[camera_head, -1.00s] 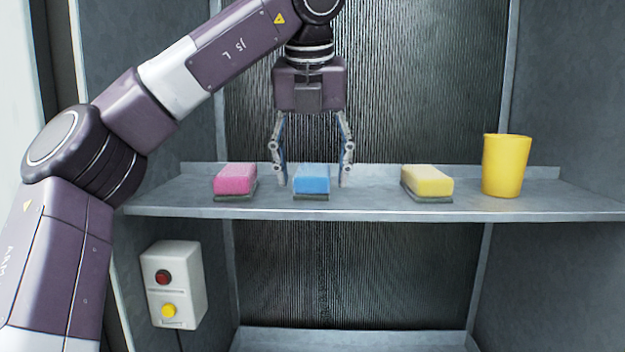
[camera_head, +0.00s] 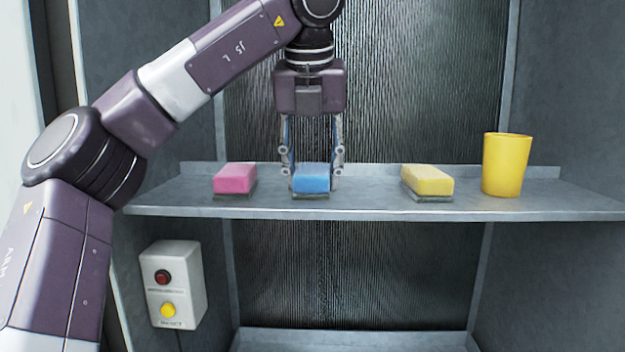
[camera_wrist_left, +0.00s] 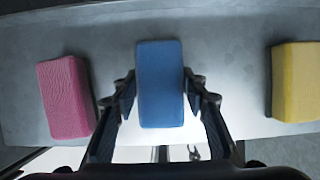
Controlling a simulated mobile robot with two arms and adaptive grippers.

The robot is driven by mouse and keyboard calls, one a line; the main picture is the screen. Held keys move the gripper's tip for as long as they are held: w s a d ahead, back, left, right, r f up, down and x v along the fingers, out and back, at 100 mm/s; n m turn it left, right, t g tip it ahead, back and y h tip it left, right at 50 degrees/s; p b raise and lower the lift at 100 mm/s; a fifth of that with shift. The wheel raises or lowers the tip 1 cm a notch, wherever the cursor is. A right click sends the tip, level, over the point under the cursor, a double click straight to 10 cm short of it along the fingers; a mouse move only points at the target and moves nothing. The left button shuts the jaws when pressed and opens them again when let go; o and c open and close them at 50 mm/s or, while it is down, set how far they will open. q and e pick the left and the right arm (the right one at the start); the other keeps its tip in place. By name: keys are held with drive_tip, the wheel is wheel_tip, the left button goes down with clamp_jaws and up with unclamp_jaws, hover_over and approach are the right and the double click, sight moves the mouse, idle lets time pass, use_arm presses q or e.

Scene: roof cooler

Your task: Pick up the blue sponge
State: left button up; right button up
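The blue sponge (camera_head: 311,179) lies on the metal shelf between a pink and a yellow sponge. My left gripper (camera_head: 312,183) points straight down over it, one finger at each side of the sponge. In the left wrist view the blue sponge (camera_wrist_left: 160,84) sits between the fingertips (camera_wrist_left: 160,86), which appear to touch its two long sides. The sponge still appears to rest on the shelf. My right gripper is in neither view.
On the shelf (camera_head: 365,211), a pink sponge (camera_head: 235,179) lies to the left, a yellow sponge (camera_head: 428,180) to the right, and a yellow cup (camera_head: 505,166) farther right. A white button box (camera_head: 173,284) with red and yellow buttons hangs below.

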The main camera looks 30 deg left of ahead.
sight(313, 168)
use_arm(q)
drive_tip(key=shift+f, duration=0.1)
drive_tip(key=shift+c, duration=0.8)
drive_tip(key=shift+w+r, duration=0.15)
drive_tip(key=shift+r, duration=0.5)
wheel_tip(313, 168, up, 7)
drive_tip(key=shift+f, duration=0.15)
drive_tip(key=shift+r, duration=1.3)
